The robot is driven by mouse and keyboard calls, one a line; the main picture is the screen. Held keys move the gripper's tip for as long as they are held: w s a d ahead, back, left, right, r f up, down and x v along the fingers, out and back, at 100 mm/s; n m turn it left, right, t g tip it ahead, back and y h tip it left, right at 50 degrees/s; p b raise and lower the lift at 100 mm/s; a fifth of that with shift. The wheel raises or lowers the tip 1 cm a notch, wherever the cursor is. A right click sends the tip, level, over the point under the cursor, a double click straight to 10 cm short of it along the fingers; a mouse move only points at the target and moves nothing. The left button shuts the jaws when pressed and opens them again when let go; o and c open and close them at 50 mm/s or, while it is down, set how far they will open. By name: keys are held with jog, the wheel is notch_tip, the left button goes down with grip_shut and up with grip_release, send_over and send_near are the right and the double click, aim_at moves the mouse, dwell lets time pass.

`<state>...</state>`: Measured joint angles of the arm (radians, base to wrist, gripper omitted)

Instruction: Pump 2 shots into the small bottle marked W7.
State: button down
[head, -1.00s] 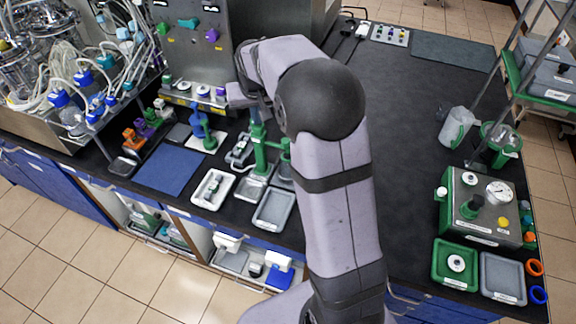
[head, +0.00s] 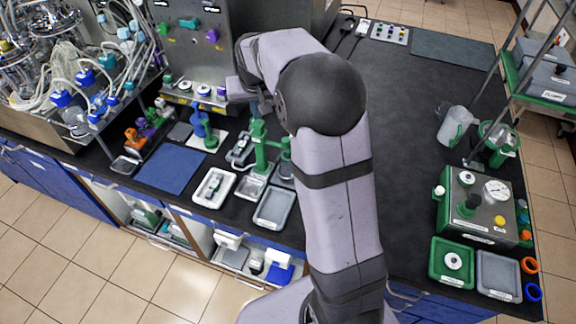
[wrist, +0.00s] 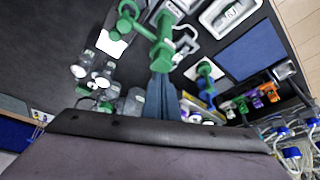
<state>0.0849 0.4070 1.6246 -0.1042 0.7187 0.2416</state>
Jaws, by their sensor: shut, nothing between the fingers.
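A green pump stand (head: 262,150) rises at the front edge of the bench, left of my arm; it also shows in the wrist view (wrist: 158,40). My gripper (wrist: 161,80) is shut and empty, with its fingertips by the green pump part in the wrist view; I cannot tell whether they touch. In the head view my gripper is largely hidden behind my arm. Small clear bottles (wrist: 82,70) stand to the left in the wrist view. A small labelled item lies in a white tray (head: 231,180). No W7 mark is readable, so I cannot tell which bottle it is.
A blue pump (head: 203,130) stands left of the green stand, behind a blue mat (head: 170,170). A grey tray (head: 274,208) lies at the front edge. A green-and-steel box (head: 480,207) sits at the right. The dark bench (head: 425,130) right of my arm is mostly clear.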

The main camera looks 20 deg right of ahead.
notch_tip(320, 180, up, 6)
jog(key=p, duration=0.4)
jog(key=shift+f, duration=0.1)
dwell(0.5)
jog(key=s+a+f+n+g, duration=0.2)
jog(key=s+f+g, duration=0.2)
jog(key=s+f, duration=0.85)
jog(key=s+a+b, duration=0.1)
jog(key=s+a, duration=0.1)
jog(key=s, duration=0.7)
jog(key=s+a+r+n+y, duration=0.1)
jog(key=s+a, duration=0.1)
jog(key=s, duration=0.7)
jog(key=shift+s+b, duration=0.25)
jog(key=shift+b, duration=0.15)
jog(key=shift+a, duration=0.1)
